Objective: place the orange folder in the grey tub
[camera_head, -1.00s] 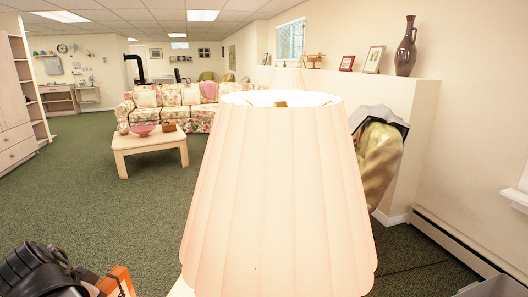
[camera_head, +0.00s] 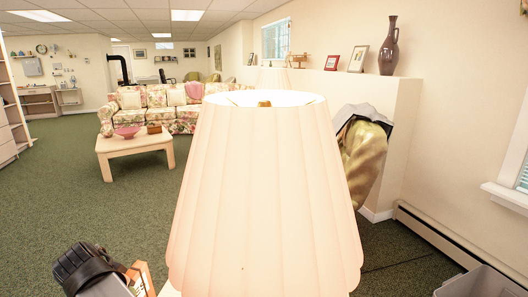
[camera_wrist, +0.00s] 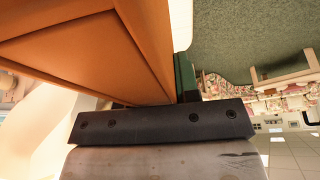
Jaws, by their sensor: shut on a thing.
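The orange folder (camera_head: 139,277) shows in the head view as a small upright part at the lower left, beside my gripper (camera_head: 122,284). In the wrist view the folder (camera_wrist: 95,45) fills the upper left, close to the camera and tilted. My gripper (camera_wrist: 165,120) is shut on it, with a dark bar across the folder's lower edge; the fingertips are mostly hidden. The grey tub (camera_head: 478,284) is at the bottom right corner of the head view, cut off by the frame. My gripper is well to the left of the tub, with the lamp between them in the picture.
A large pleated lampshade (camera_head: 263,200) stands close in front and hides much of the middle. A baseboard heater (camera_head: 430,236) runs along the right wall. A coffee table (camera_head: 135,152) and floral sofa (camera_head: 160,105) stand farther back. Green carpet (camera_head: 60,205) is clear at left.

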